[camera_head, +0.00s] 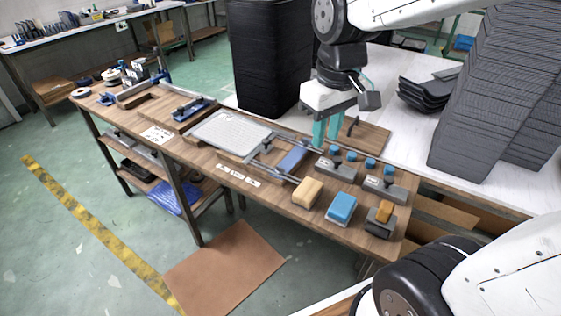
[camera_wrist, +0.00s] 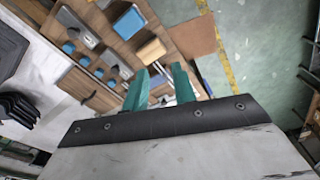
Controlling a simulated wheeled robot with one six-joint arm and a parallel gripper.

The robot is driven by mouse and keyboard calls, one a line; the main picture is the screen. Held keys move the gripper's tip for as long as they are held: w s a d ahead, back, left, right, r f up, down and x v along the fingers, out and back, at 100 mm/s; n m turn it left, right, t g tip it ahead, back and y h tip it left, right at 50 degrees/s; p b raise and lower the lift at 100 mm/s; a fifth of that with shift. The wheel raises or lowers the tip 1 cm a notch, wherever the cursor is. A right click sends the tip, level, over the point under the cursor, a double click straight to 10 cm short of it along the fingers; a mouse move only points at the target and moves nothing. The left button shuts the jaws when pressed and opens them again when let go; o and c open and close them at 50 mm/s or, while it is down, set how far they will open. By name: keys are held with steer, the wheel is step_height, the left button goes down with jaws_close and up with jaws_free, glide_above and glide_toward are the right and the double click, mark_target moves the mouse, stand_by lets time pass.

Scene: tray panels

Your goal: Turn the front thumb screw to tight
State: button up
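Several round blue knobs, which look like the thumb screws, stand in a row on the right part of the bench. One knob (camera_head: 388,170) is at the right end, and another (camera_head: 333,150) is at the left end beside my gripper. They stand by two grey blocks (camera_head: 384,188). The knobs also show in the wrist view (camera_wrist: 85,60). I cannot tell which is the front screw or how tight any is. My gripper (camera_head: 326,142) points down above the bench, left of the knobs. Its teal fingers are apart in the wrist view (camera_wrist: 160,83), with nothing gripped.
A tan block (camera_head: 307,192), a blue block (camera_head: 341,208) and an orange piece on a dark holder (camera_head: 378,221) stand near the front edge. A metal frame (camera_head: 268,152) and pale mesh panel (camera_head: 228,131) lie to the left. Black tray stacks (camera_head: 268,60) rise behind.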

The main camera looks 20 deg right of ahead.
steer(key=w+f+n, duration=0.2)
steer(key=w+f, duration=0.2)
steer(key=w, duration=0.3)
steer(key=n, duration=0.2)
glide_above(280, 167)
steer(key=shift+g, duration=0.4)
step_height(280, 167, down, 11)
steer(key=shift+f, duration=0.1)
steer(key=shift+n, duration=0.3)
step_height(280, 167, down, 7)
steer(key=shift+r, duration=0.15)
steer(key=shift+f, duration=0.6)
jaws_close()
